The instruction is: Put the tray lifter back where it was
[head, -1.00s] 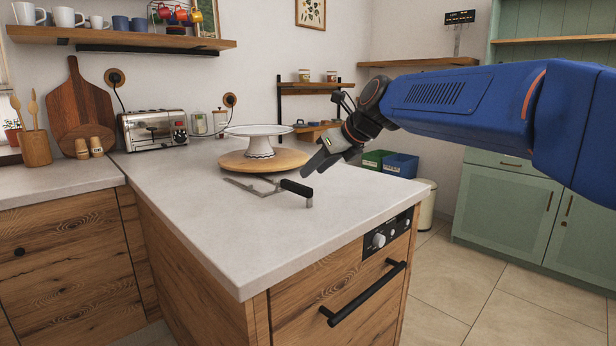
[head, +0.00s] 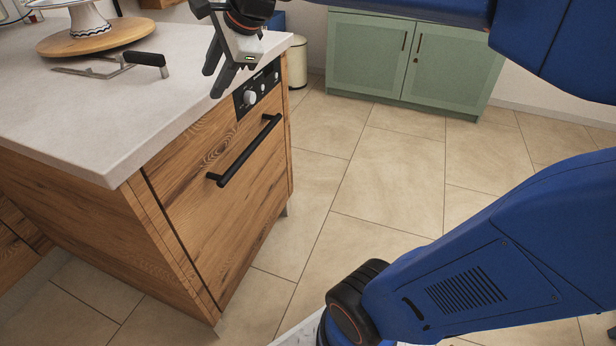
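The tray lifter (head: 145,59), a flat metal frame with a black handle, lies on the pale countertop (head: 90,125), in front of a round wooden board. My gripper (head: 215,84) is above the counter's right edge, to the right of the black handle and apart from it. Its two dark fingers point down and look spread, with nothing between them.
A white cake stand (head: 88,20) stands on the round wooden board (head: 100,36). Below the counter is a wooden front with a control panel (head: 257,89) and a black bar handle (head: 245,150). A cream bin (head: 298,62) and green cabinet (head: 400,62) stand behind. The tiled floor (head: 340,200) is clear.

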